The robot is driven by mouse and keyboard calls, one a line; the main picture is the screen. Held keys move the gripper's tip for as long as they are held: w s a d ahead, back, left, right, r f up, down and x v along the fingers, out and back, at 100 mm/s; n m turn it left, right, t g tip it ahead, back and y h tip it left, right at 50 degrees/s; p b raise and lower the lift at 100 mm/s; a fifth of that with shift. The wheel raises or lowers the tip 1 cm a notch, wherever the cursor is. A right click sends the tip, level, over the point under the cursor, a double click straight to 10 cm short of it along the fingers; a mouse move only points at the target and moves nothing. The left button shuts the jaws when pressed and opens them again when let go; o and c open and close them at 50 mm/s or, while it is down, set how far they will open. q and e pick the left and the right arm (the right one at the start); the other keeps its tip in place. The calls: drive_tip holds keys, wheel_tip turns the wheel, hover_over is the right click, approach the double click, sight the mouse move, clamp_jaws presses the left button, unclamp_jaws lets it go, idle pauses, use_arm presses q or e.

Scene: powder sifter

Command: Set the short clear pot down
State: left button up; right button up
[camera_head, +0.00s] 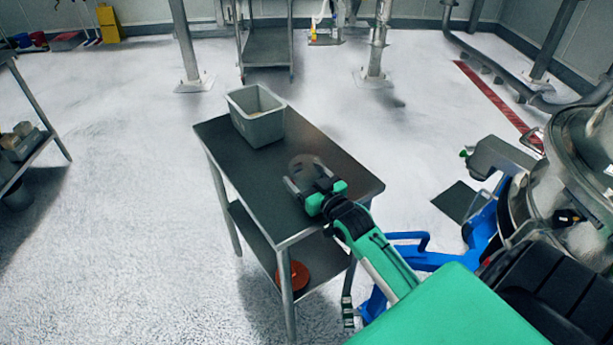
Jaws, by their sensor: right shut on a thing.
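The short clear pot (306,165) is a round, see-through vessel over the right part of the dark metal table (225,153). My right gripper (303,182) is shut on the pot's near side. The pot looks at or just above the tabletop; I cannot tell whether it touches. My right arm reaches in from the lower right. My left gripper is not in view.
A grey bin (258,128) stands on the table's far left part, apart from the pot. The tabletop's near left part is clear. An orange-red round thing (293,275) lies on the lower shelf. A large steel machine (575,190) and blue frame (420,256) stand at right.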

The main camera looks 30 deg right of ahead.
drive_tip(key=shift+s, duration=0.15)
drive_tip(key=shift+f, duration=0.1)
drive_tip(key=o, duration=1.1)
drive_tip(key=shift+s, duration=0.25)
drive_tip(key=s, duration=0.4)
drive_tip(key=shift+b, duration=0.3)
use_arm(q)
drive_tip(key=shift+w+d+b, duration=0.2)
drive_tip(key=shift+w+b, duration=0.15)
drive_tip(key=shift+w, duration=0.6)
use_arm(e)
drive_tip(key=s, duration=0.7)
drive_tip(key=shift+s, duration=0.2)
